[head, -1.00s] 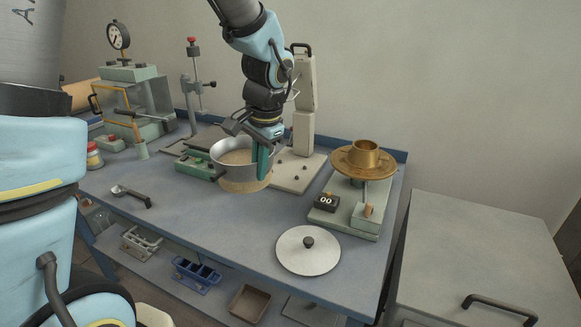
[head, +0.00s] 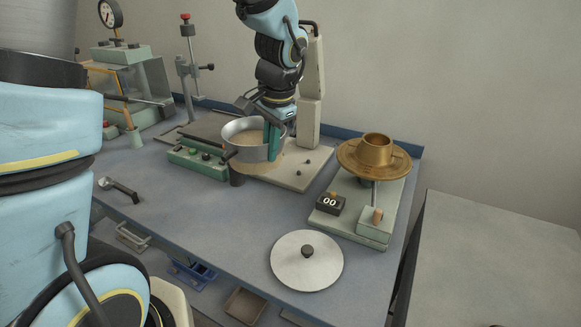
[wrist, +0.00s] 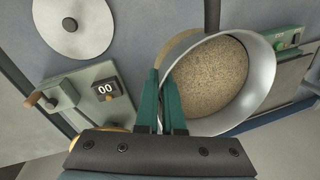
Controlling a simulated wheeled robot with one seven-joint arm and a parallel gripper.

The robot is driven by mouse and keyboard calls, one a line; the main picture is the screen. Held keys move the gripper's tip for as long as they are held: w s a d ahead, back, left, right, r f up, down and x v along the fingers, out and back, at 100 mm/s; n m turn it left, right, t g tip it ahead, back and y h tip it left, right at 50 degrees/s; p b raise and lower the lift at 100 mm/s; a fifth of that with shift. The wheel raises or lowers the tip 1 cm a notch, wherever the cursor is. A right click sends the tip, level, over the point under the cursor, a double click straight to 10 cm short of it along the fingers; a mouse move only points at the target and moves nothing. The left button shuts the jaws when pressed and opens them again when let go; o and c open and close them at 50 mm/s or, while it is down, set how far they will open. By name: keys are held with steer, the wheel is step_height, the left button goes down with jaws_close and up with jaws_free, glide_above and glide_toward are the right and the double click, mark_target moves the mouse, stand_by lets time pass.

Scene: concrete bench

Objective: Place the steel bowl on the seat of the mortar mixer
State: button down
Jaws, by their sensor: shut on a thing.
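The steel bowl (head: 238,127), filled with a sandy tan mix, is at the mortar mixer (head: 310,110), in front of its pale column. My gripper (head: 273,150) is shut on the bowl's right wall. In the wrist view the bowl (wrist: 262,75) shows beside the green fingers of my gripper (wrist: 163,98). A tan round seat (head: 264,170) on the mixer's pale base shows partly below the bowl; the bowl hides the rest. I cannot tell whether the bowl touches it. A dark handle (head: 236,178) hangs at the bowl's front.
A green control box (head: 195,160) stands close left of the bowl. A flow table with a brass mould (head: 376,152) and counter (head: 330,203) stands right. A round lid (head: 307,272) lies in front, a scoop (head: 120,188) at left. The bench middle is clear.

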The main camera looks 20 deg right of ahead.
step_height(320, 180, down, 8)
steer(key=b, duration=0.8)
steer(key=shift+w+d+f+p, duration=0.6)
steer(key=shift+w+d+p, duration=0.7)
steer(key=shift+w+d, duration=0.85)
steer(key=shift+w+d+f+p, duration=0.65)
steer(key=shift+w+d+p, duration=0.8)
steer(key=shift+d, duration=1.1)
steer(key=shift+w+d+f+p, duration=0.6)
steer(key=shift+w+d+p, duration=0.55)
steer(key=shift+w+d, duration=1.05)
steer(key=shift+s+d, duration=0.15)
steer(key=c, duration=1.5)
jaws_free()
steer(key=shift+f, duration=0.2)
steer(key=o, duration=0.5)
steer(key=shift+c, duration=0.2)
step_height(320, 180, up, 12)
steer(key=s+b, duration=0.2)
steer(key=shift+d+b, duration=0.3)
steer(key=shift+d, duration=0.05)
